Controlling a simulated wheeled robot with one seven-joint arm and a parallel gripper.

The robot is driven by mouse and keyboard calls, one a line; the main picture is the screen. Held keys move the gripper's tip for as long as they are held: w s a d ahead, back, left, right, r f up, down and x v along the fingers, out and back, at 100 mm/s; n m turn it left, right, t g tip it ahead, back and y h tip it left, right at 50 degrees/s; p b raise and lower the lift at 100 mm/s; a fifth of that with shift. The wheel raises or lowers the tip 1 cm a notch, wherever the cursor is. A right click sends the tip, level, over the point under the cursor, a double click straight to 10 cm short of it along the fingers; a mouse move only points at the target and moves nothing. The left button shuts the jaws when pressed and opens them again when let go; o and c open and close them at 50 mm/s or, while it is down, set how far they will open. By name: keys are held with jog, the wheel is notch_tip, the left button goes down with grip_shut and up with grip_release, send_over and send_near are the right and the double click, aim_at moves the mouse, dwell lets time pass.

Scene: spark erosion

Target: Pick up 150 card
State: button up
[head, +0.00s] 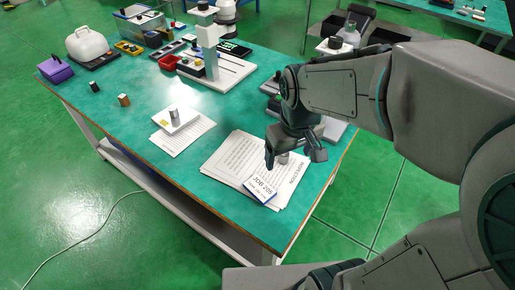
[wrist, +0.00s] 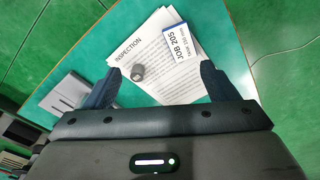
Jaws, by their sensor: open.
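A white card with a blue edge, headed "JOB 205" (head: 262,188), lies on printed sheets near the table's front right corner. It also shows in the wrist view (wrist: 182,47), with a smaller line under the heading that seems to include "150". My gripper (head: 294,160) is open above the sheets, beyond the card in the head view. In the wrist view my gripper (wrist: 160,70) has its fingers spread, with the card ahead of the right finger. A small grey cylinder (wrist: 138,72) stands on the "INSPECTION" sheet, nearer the left finger. Nothing is held.
The sheets (head: 228,155) lie on a green table (head: 140,137). A white block with a metal cylinder (head: 174,120) stands on another sheet to the left. A white stand (head: 212,65) and red bin are farther back.

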jog(key=w+a+f+n+g, duration=0.1)
jog(key=w+a+f+n, duration=0.35)
jog(key=a+f, duration=0.25)
send_over(260, 187)
jog(key=shift+m, duration=0.35)
jog(key=f, duration=0.7)
jog(key=shift+s+a+f+b, duration=0.2)
jog(key=shift+s+a+b, duration=0.1)
jog(key=shift+b, duration=0.1)
jog(key=shift+w+d+f, duration=0.15)
jog(key=shift+f, duration=1.35)
jog(key=shift+w+d+f, duration=0.1)
jog(key=shift+f, duration=1.4)
jog(key=c, duration=1.1)
